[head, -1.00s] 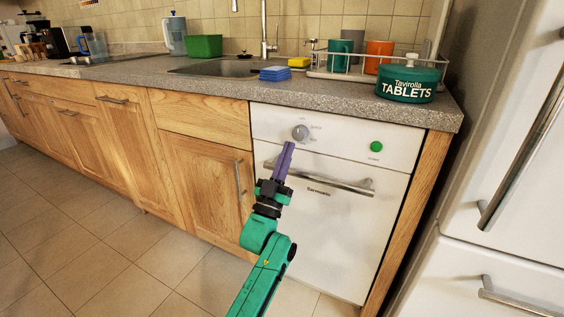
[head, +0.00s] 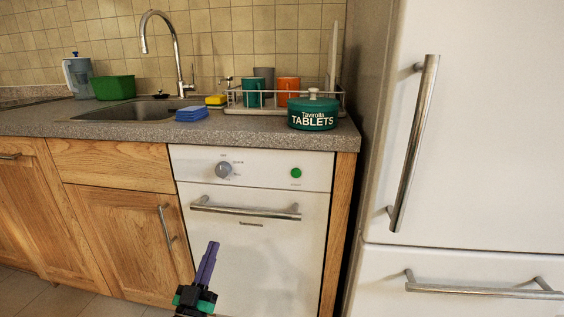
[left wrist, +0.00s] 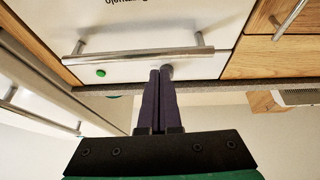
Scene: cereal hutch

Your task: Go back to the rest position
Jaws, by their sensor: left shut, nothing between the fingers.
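My left gripper (head: 208,258) is at the bottom of the head view, in front of the white dishwasher (head: 262,250). Its purple fingers are together and hold nothing. In the left wrist view the two fingers (left wrist: 160,75) lie side by side, with the dishwasher's bar handle (left wrist: 140,56) behind them in the picture. I cannot tell from the views how far the fingertips are from the dishwasher front. The dishwasher door is closed. My right gripper is not in view.
Above the dishwasher is a stone counter (head: 110,124) with a green tablets tin (head: 313,110), a dish rack (head: 240,108), blue sponges (head: 191,114) and a sink (head: 130,110). A white fridge (head: 480,140) stands at right. Wooden cabinets (head: 120,220) are at left.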

